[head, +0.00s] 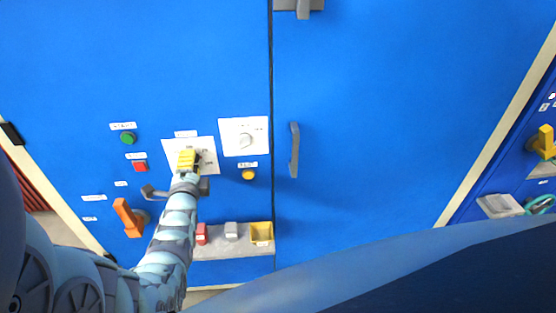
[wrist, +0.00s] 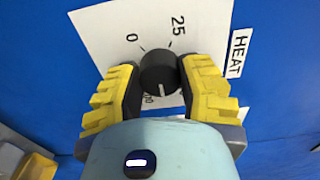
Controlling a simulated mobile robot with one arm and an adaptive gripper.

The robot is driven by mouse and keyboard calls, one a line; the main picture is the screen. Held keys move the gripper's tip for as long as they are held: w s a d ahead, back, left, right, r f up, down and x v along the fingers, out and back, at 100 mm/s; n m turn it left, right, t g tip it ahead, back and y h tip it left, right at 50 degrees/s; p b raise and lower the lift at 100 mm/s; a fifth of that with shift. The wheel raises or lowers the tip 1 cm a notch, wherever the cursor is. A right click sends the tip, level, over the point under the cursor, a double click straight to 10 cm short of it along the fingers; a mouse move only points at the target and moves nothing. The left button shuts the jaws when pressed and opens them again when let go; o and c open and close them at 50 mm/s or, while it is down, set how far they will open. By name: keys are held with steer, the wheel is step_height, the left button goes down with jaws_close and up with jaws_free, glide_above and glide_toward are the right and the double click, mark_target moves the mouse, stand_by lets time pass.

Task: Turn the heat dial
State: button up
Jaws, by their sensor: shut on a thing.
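In the wrist view, the heat dial is a round black knob (wrist: 160,72) with a pale pointer line on its face. It sits on a white scale plate (wrist: 112,28) marked 0 and 25, with a HEAT label (wrist: 237,53) beside it. The pointer faces toward the bottom of the picture, near a marking partly hidden by my fingers. My gripper (wrist: 160,82) has yellow-backed, dark-padded fingers, one on each side of the knob, and is shut on it. In the head view my gripper (head: 188,160) covers the knob in front of its white plate (head: 205,147).
A green button (head: 127,137), a red button (head: 139,166) and an orange handle (head: 128,217) are at left. A grey shelf (head: 215,249) with small items is below.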

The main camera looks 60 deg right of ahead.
steer(key=shift+f+m+b, duration=0.2)
steer(key=shift+m+b, duration=2.6)
steer(key=shift+b, duration=1.05)
steer(key=shift+r, duration=0.1)
steer(key=o, duration=1.2)
steer(key=shift+r, duration=0.15)
steer(key=shift+o, duration=0.2)
steer(key=v, duration=1.2)
steer(key=shift+w, duration=0.1)
